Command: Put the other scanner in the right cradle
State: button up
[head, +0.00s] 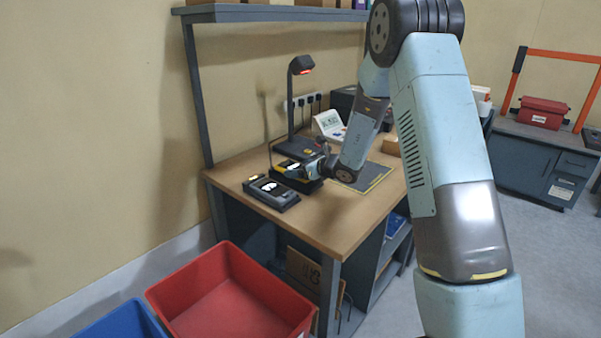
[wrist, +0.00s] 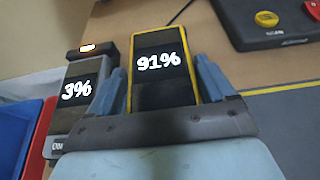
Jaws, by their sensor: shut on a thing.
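My gripper (wrist: 160,85) is shut on a yellow-edged scanner (wrist: 159,63) whose screen reads 91%. In the head view this scanner (head: 283,169) is at the front edge of the workbench, over a dark block (head: 304,184) that looks like the right cradle. I cannot tell whether the scanner is seated in it or just above it; the scanner and my gripper hide most of it. To the left, a grey scanner (wrist: 78,92) reading 3% sits in the left cradle (wrist: 92,49), which has a small lit light. The left cradle also shows in the head view (head: 284,201).
A scan stand (head: 298,148) with a tall lamp post stands behind the cradles. A grey mat (head: 366,174) with a yellow border lies to the right, and a white display unit (head: 329,123) is behind. A red crate (head: 230,300) and a blue crate (head: 122,322) are below the bench front.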

jog(key=shift+f, duration=0.45)
jog(key=shift+f, duration=0.6)
jog(key=o, duration=1.2)
jog(key=shift+s, duration=0.1)
